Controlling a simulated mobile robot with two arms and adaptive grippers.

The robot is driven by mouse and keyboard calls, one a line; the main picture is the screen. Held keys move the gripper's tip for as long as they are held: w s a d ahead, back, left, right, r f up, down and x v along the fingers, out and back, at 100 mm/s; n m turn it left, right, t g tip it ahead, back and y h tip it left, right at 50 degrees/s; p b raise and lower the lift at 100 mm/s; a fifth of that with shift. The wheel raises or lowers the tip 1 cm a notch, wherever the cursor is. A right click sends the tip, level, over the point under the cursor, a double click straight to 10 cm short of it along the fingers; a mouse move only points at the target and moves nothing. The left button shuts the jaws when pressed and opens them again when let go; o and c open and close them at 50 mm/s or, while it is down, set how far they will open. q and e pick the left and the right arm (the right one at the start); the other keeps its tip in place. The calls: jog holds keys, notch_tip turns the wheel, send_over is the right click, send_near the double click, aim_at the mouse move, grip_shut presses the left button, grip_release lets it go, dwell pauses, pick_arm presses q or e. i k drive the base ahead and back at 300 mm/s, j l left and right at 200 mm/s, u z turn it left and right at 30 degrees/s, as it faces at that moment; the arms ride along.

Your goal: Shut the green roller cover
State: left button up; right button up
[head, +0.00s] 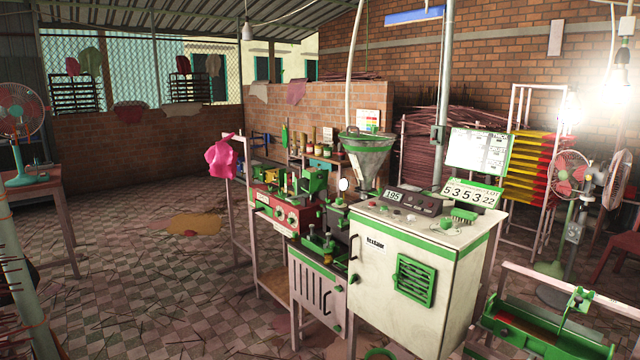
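No gripper of mine shows in the head view. A cream and green machine (405,275) stands right of the middle, with a metal hopper (368,165) above it. A red and green unit (275,212) adjoins it on the left. A small green box-like part (314,180) sits upright on this unit; I cannot tell if it is the roller cover. A low green machine with a long trough (530,335) is at the bottom right, cut off by the frame. Its dark inside shows from above, and a green clamp-like piece (580,298) stands over it.
A pink cloth (222,158) hangs on a frame left of the machines. A blue table fan (22,125) stands on a table at the far left. Yellow and red trays (530,175) and more fans (570,175) fill the right side.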

aim_at(319, 180)
jog(key=i+j+z, duration=0.1)
jog(key=i, duration=0.3)
jog(key=i+j+z, duration=0.1)
jog(key=i+j, duration=0.15)
jog(key=i, duration=0.15)
jog(key=i+j+z, duration=0.1)
jog(key=i+j, duration=0.15)
jog(key=i, duration=0.1)
